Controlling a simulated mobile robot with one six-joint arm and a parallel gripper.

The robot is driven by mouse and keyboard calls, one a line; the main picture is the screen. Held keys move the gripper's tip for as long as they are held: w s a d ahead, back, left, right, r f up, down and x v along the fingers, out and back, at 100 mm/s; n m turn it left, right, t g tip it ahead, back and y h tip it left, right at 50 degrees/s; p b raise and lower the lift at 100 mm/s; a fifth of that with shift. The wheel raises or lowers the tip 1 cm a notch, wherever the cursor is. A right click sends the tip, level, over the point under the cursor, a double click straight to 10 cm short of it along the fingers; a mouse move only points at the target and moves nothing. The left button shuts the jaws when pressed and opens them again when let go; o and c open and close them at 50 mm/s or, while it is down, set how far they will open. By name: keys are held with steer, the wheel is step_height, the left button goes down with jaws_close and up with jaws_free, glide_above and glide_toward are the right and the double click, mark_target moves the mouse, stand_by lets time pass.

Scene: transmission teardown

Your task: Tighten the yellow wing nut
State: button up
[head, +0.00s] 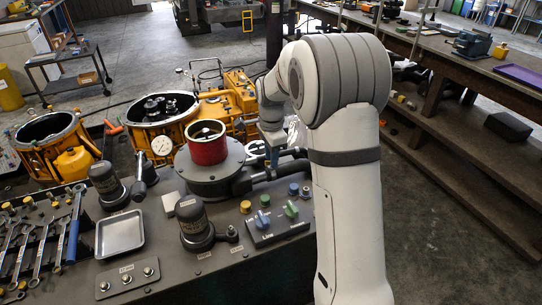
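I cannot pick out a yellow wing nut for certain. My gripper (273,155) points down behind these knobs, right of the red cylinder (207,142). It is small and partly hidden by my arm, so its opening and any contact do not show clearly.
A round dark housing (211,178) carries the red cylinder. Black capped cylinders (195,224), a metal tray (120,233) and several wrenches (48,240) crowd the bench to the left. Orange transmission housings (163,110) stand behind. Floor is clear at right, before a long workbench (470,130).

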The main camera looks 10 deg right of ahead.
step_height(320, 180, up, 8)
steer(key=shift+f, duration=0.2)
stand_by(0.3)
steer(key=s+n+t, duration=0.2)
steer(key=s+n, duration=1.4)
steer(key=s, duration=1.3)
steer(key=shift+t, duration=0.4)
steer(key=shift+r, duration=0.15)
